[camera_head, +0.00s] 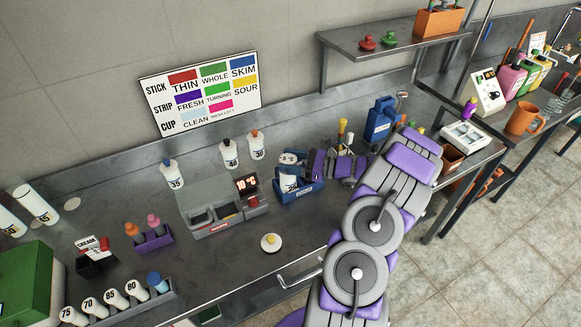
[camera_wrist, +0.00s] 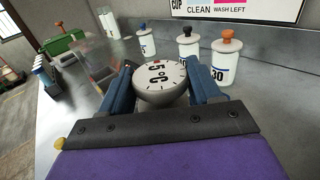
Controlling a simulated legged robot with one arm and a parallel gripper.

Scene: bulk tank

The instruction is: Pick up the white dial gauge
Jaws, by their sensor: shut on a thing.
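The white dial gauge (camera_wrist: 158,80) has a round white face marked "5 °C" and a grey rounded body. It sits between the two dark blue fingers of my gripper (camera_wrist: 163,88) in the wrist view, and they are shut on its sides. In the head view the gauge (camera_head: 288,158) shows small and pale at the end of my arm, in front of or above a blue holder (camera_head: 300,190). My gripper (camera_head: 302,163) is partly hidden there. I cannot tell the gauge's exact height above the bench.
White bottles (camera_head: 228,153) stand behind the gauge near the wall. A grey unit with a red display (camera_head: 225,215) is to the left, and a round white item with a yellow knob (camera_head: 270,243) is in front. A blue box (camera_head: 380,120) stands to the right.

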